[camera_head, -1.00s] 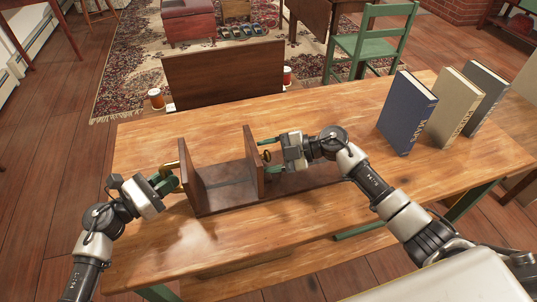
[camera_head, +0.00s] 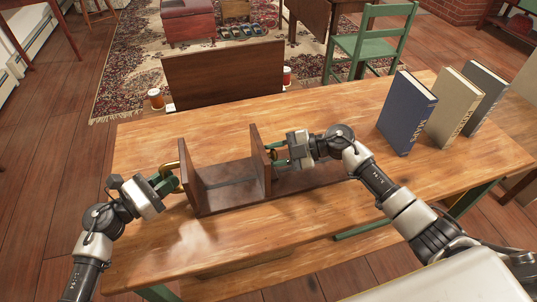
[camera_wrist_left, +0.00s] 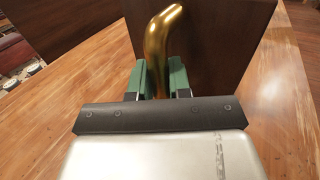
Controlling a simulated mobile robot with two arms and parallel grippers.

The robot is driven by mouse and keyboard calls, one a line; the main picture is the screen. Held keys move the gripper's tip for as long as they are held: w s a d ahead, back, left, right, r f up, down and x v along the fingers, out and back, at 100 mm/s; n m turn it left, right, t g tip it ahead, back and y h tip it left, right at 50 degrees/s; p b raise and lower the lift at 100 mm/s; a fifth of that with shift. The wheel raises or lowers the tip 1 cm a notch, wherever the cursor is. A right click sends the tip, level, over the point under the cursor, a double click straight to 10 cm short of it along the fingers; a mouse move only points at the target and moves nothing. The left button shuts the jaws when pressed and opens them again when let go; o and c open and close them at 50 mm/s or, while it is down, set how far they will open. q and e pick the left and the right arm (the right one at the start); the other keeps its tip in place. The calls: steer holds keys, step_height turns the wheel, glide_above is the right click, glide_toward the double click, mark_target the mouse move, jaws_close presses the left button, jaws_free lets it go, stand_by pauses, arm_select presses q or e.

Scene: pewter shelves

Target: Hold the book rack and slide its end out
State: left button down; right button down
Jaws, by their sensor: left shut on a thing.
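In the left wrist view that handle (camera_wrist_left: 162,45) rises between the green fingers (camera_wrist_left: 161,80). The right end (camera_head: 261,160) of the rack stands upright. My right gripper (camera_head: 277,156) is at its outer face, with its fingers close together at a brass handle there, which they partly hide.
A blue book (camera_head: 406,115), a beige book (camera_head: 455,105) and a grey book (camera_head: 487,95) stand upright at the right of the table (camera_head: 340,120). The table's back and front stretches are clear. A green chair (camera_head: 372,45) stands behind the table.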

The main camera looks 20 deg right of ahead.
arm_select(q)
steer(key=shift+a, duration=0.1)
arm_select(e)
steer(key=d, duration=1.6)
steer(key=shift+d, duration=0.25)
steer(key=c, duration=0.7)
jaws_free()
steer(key=shift+c, duration=0.2)
steer(key=shift+a+r, duration=0.1)
step_height(320, 180, up, 10)
arm_select(q)
steer(key=c, duration=1)
jaws_free()
